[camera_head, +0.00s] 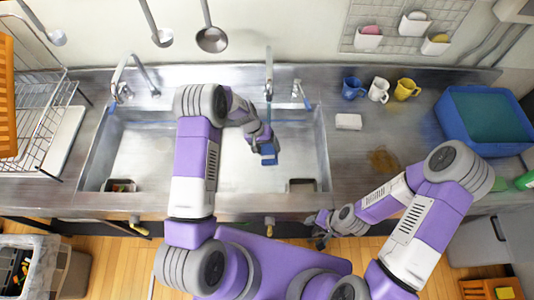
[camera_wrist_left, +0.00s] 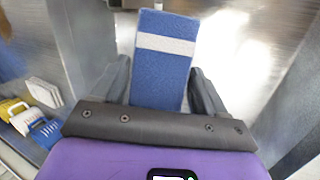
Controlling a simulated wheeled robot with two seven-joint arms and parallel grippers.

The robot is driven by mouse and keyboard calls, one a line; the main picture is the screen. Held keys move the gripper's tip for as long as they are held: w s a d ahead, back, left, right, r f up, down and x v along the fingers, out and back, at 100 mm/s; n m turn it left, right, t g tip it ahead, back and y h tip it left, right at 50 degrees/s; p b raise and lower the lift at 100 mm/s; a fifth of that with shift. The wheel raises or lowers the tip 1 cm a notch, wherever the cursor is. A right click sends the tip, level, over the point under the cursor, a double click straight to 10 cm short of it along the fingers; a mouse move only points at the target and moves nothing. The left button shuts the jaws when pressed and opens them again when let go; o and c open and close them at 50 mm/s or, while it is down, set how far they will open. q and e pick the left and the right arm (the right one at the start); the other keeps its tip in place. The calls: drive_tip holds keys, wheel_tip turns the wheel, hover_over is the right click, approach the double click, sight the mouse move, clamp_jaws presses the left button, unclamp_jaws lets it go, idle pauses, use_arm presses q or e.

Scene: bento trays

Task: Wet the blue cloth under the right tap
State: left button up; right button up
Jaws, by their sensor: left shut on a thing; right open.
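The blue cloth (camera_head: 268,160) is held by my left gripper (camera_head: 265,145) over the right part of the sink, below and in front of the right tap (camera_head: 268,72). In the left wrist view the folded blue cloth (camera_wrist_left: 165,75), with a white stripe, stands between the two dark fingers of my left gripper (camera_wrist_left: 160,85). The cloth looks apart from the tap spout; I cannot tell whether water runs. My right gripper (camera_head: 319,235) is open and empty near the counter's front edge.
The left tap (camera_head: 125,75) stands over the left side of the sink (camera_head: 145,150). A blue tub (camera_head: 446,122) is far right.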

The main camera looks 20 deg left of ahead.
use_arm(q)
drive_tip(key=w+a+f+b, duration=0.1)
drive_tip(key=w+a+b, duration=0.1)
drive_tip(key=w+b, duration=0.3)
drive_tip(key=shift+w+f, duration=0.25)
drive_tip(key=shift+w, duration=0.65)
drive_tip(key=shift+s+d+r+p, duration=0.1)
drive_tip(key=shift+s+d+p, duration=0.15)
drive_tip(key=shift+s, duration=0.35)
drive_tip(key=shift+s+d+r+p, duration=0.1)
drive_tip(key=shift+s+p, duration=0.1)
drive_tip(key=shift+s, duration=0.4)
drive_tip(key=shift+s+d+f+p, duration=0.15)
drive_tip(key=shift+s+d, duration=0.1)
drive_tip(key=shift+s, duration=0.65)
drive_tip(key=shift+s+d+r+p, duration=0.1)
drive_tip(key=shift+s+d+p, duration=0.15)
drive_tip(key=shift+s, duration=0.6)
drive_tip(key=shift+s+d+f+p, duration=0.1)
drive_tip(key=shift+s+d, duration=0.15)
drive_tip(key=shift+s, duration=0.65)
